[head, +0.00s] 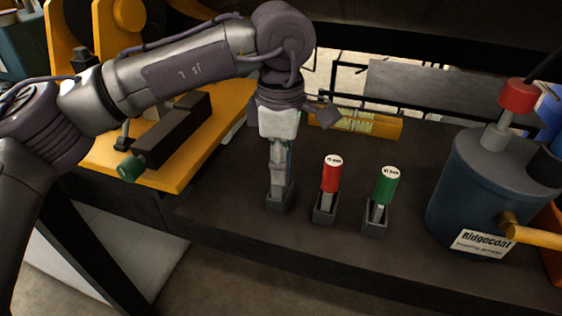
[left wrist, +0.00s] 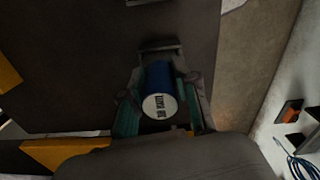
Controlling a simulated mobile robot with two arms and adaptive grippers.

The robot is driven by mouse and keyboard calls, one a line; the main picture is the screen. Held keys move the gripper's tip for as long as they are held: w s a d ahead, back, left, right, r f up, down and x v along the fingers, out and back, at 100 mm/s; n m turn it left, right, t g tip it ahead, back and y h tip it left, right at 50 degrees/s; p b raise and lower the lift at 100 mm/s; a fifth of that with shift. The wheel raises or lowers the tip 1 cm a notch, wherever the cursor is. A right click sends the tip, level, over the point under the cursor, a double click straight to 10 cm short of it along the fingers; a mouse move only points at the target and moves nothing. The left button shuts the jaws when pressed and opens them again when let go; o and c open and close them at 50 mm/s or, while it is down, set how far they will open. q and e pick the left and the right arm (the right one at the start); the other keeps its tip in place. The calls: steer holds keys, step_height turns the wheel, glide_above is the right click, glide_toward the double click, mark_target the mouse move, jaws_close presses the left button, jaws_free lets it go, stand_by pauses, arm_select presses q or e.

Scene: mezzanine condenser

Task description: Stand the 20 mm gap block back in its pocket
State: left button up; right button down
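My left gripper (head: 278,168) points straight down over the leftmost of three small dark pockets (head: 280,201) on the dark bench. In the left wrist view its teal-padded fingers (left wrist: 160,98) close on both sides of a blue cylindrical handle (left wrist: 161,76) with a white printed end, which I take as the 20 mm gap block. In the head view the fingers nearly hide this block; its lower end appears at or inside the pocket's mouth. I cannot tell how deep it sits. The pocket's edge (left wrist: 160,45) shows beyond the handle. My right gripper is out of view.
A red-handled block (head: 331,175) and a green-handled block (head: 384,190) stand upright in neighbouring pockets to the right. A blue-grey canister (head: 482,185) with a brass-coloured spout stands further right. A yellow fixture (head: 218,135) is at the left. The bench's front edge is close.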

arm_select(q)
steer(key=o, duration=0.5)
